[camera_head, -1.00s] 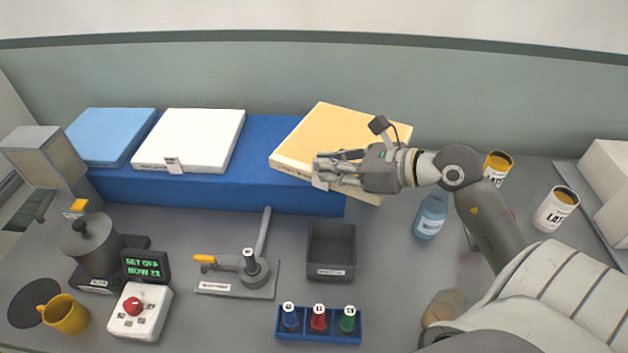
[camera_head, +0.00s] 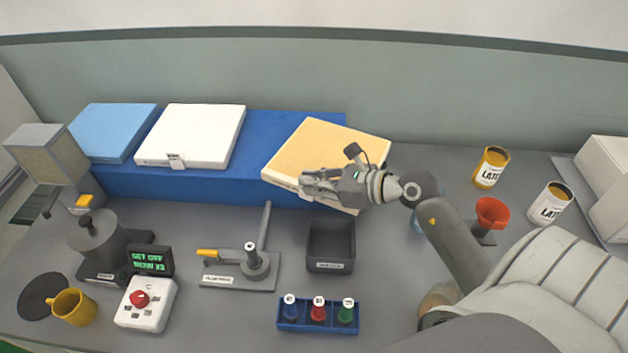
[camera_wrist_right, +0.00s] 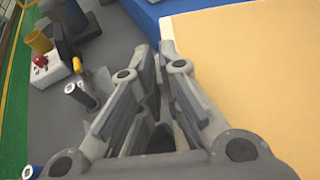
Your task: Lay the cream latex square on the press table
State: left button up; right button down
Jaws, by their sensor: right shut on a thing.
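The cream latex square (camera_head: 330,152) is a thick, pale yellow slab, turned at an angle over the right end of the blue platform (camera_head: 190,187). My right gripper (camera_head: 312,185) is shut on its near edge. Whether the slab touches the platform or hangs just above it, I cannot tell. The slab (camera_wrist_right: 250,75) fills the right of the right wrist view, beside the fingers (camera_wrist_right: 165,70). A grey table (camera_head: 240,310) carries everything; I see no label marking it as the press table. My left gripper is out of view.
A white slab (camera_head: 195,133) and a blue slab (camera_head: 115,130) lie on the platform to the left. In front are a dark bin (camera_head: 331,245), a lever tool (camera_head: 245,268) and a bottle rack (camera_head: 318,316). A red funnel (camera_head: 491,213) and cans (camera_head: 491,167) stand right.

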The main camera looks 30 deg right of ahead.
jog(key=shift+f, duration=0.2)
jog(key=c, duration=1.6)
grip_release()
jog(key=shift+r, duration=0.1)
